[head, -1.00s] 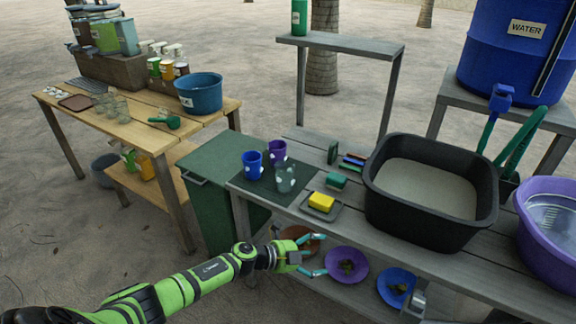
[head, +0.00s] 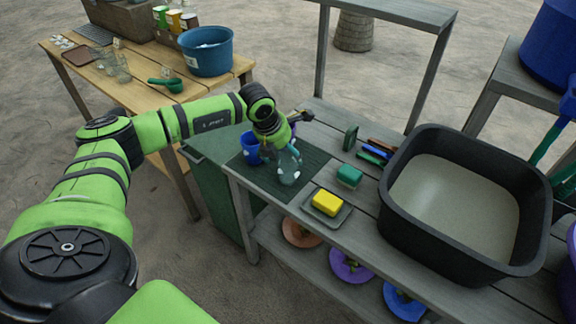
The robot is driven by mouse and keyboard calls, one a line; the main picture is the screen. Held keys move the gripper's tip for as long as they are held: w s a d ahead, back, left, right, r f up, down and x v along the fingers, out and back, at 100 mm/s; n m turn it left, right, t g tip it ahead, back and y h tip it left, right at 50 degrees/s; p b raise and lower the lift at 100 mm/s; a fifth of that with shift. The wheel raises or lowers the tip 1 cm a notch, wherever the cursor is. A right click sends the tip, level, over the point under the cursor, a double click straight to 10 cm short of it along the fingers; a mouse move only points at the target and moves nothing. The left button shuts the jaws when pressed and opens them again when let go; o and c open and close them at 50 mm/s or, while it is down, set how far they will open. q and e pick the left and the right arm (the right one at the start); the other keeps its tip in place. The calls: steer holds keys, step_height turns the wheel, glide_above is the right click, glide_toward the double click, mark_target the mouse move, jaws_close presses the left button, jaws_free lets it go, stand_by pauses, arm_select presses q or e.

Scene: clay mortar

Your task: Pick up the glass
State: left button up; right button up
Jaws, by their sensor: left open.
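A clear glass with pale spots (head: 288,172) stands upright on the dark green mat (head: 304,186) on the grey bench. A blue cup (head: 249,146) stands just left of it, partly covered by my gripper. My left gripper (head: 288,143) is open, pointing down at the top of the glass. Its fingers overlap the rim in the picture, and I cannot tell whether they touch it. My right gripper is not in view.
A yellow sponge (head: 327,202) on a dish and a green brush (head: 349,175) lie right of the mat. A black tub (head: 526,262) stands further right. A wooden table (head: 110,90) with a blue bucket (head: 206,55) and clear glasses is at left.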

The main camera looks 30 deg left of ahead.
mark_target(288, 156)
arm_select(q)
steer(key=x, duration=0.3)
steer(key=shift+w, duration=0.1)
steer(key=c, duration=1.6)
steer(key=shift+d, duration=0.1)
steer(key=shift+c, duration=0.5)
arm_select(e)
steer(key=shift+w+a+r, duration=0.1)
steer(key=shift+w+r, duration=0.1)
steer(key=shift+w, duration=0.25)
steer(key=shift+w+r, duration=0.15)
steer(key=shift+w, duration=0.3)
arm_select(q)
steer(key=shift+r, duration=0.1)
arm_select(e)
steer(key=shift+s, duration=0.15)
